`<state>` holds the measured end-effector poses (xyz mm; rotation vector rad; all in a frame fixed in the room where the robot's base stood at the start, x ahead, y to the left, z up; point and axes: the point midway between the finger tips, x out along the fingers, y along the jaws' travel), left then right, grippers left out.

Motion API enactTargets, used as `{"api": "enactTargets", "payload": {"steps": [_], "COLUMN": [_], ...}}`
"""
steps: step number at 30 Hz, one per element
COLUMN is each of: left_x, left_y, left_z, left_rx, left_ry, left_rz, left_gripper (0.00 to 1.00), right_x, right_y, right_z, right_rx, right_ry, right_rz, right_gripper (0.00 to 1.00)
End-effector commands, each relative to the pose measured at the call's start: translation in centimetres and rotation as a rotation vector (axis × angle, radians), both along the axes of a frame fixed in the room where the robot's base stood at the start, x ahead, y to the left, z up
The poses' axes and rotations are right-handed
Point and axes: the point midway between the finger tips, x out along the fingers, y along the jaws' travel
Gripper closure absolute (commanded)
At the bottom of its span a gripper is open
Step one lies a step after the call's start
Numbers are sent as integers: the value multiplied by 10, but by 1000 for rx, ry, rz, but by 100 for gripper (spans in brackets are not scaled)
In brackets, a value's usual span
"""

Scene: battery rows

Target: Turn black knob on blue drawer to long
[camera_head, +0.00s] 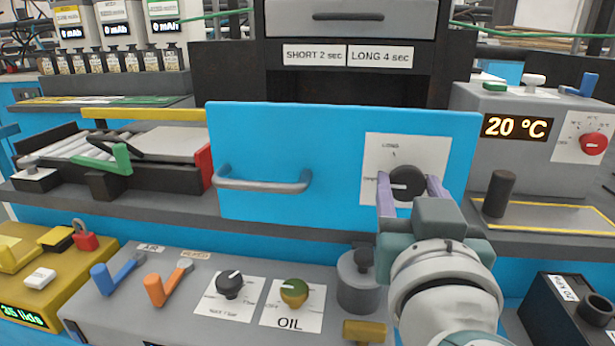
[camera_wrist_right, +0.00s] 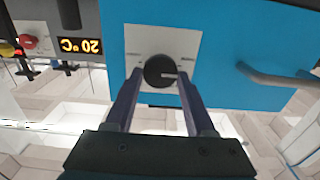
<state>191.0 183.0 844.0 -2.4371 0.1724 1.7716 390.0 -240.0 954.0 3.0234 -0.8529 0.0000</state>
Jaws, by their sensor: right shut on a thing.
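The blue drawer (camera_head: 275,145) fills the middle of the head view, with a grey bar handle (camera_head: 264,184) on its left half. The black knob (camera_head: 407,182) sits on a white label plate (camera_head: 385,148) at the drawer's right. The knob's white mark points left, toward that smaller label. My right gripper (camera_head: 410,190) is shut on the knob, a purple finger on each side. The right wrist view shows the knob (camera_wrist_right: 160,71) between the fingertips, picture upside down. My left gripper is not in view.
Signs (camera_head: 348,56) above the drawer read SHORT 2 sec and LONG 4 sec. A 20 °C display (camera_head: 517,127) with a red knob (camera_head: 593,143) stands at right. Below is a grey panel (camera_head: 190,300) with levers and an OIL knob (camera_head: 294,292).

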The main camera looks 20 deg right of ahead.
Motion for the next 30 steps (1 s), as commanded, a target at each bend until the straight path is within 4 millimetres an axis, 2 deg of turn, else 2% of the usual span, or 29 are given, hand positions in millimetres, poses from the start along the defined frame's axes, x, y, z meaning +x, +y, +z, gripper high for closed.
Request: {"api": "enactTargets", "payload": {"steps": [1,5,17,30], "left_x": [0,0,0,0], "left_y": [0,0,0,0], "left_z": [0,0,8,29], "left_rx": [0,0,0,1], "left_ry": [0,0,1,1], "left_rz": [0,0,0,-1], "left_gripper": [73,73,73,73], "right_x": [0,0,0,-1], "right_y": [0,0,0,-1], "right_z": [0,0,2,1], "right_rx": [0,0,72,383], "right_ry": [0,0,-42,-232], "right_rz": [0,0,1,0], "right_gripper": [87,100,100,100]}}
